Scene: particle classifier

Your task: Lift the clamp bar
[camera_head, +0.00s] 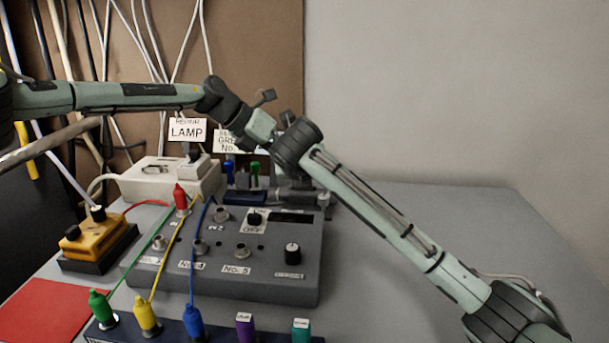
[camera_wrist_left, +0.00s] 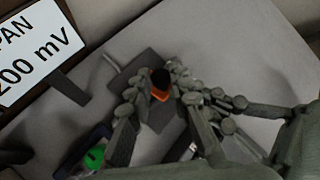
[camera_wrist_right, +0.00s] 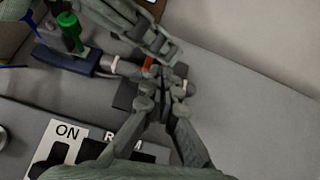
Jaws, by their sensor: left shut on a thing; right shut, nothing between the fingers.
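A small piece with a black top and an orange side, seemingly part of the clamp bar (camera_wrist_left: 160,84), stands above a dark block in the left wrist view. My left gripper (camera_wrist_left: 158,98) is shut on it. A sliver of orange (camera_wrist_right: 148,62) shows beside the left fingers in the right wrist view. My right gripper (camera_wrist_right: 165,98) is shut and empty, close beside the left fingers and over the dark block (camera_wrist_right: 125,96). In the head view the wrists cross above the grey console's far right corner and hide both fingertips and most of the bar.
The grey console (camera_head: 265,272) carries sockets, knobs and coloured cables. A green plug (camera_wrist_right: 70,32) and a grey cylinder with a white band (camera_wrist_right: 122,66) are near the fingers. Signs, including a LAMP card (camera_head: 187,130), stand behind. The table's right side (camera_head: 440,215) is clear.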

